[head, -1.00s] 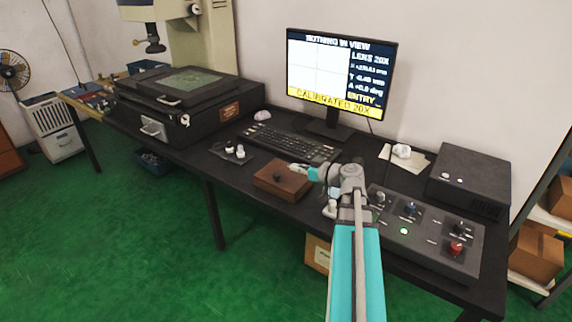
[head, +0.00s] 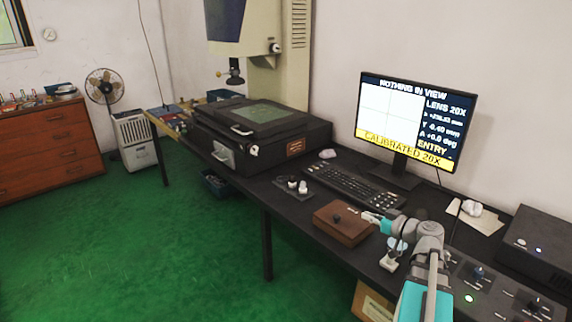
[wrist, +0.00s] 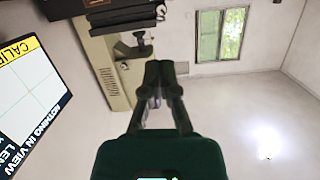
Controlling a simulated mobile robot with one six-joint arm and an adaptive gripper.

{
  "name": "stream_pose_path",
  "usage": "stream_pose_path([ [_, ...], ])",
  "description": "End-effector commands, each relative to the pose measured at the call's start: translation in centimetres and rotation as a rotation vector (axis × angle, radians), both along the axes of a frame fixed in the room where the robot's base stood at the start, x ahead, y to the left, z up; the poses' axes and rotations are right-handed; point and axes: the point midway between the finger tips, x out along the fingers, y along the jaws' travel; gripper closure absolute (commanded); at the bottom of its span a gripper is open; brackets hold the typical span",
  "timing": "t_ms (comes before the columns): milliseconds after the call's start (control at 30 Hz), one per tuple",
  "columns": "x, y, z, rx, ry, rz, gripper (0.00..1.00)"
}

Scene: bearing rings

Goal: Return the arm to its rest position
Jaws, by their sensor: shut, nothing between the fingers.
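My gripper (head: 369,216) shows in the head view at the end of my teal and grey arm. It is over the black table, at the right end of a brown wooden box (head: 343,222); whether it touches the box I cannot tell. In the wrist view my gripper (wrist: 160,68) points at the room, with its dark fingers together and nothing between them. The arm is folded low over the right part of the table.
A monitor (head: 416,120) reading "NOTHING IN VIEW" stands behind a keyboard (head: 354,185). A control panel (head: 500,295) lies right of my arm, with a black box (head: 540,245) behind. The measuring machine's stage (head: 262,140) stands left. Green floor (head: 150,240) is clear in front.

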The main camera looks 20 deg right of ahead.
Motion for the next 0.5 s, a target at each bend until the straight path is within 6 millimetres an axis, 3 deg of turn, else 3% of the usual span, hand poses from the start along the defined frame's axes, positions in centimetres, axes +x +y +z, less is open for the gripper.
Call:
stream_pose_path([
  [267, 0.3, 1.0, -0.4, 0.004, 0.028, 0.017, 1.00],
  [500, 1.2, 5.0, -2.3, 0.026, 0.160, 0.081, 1.00],
])
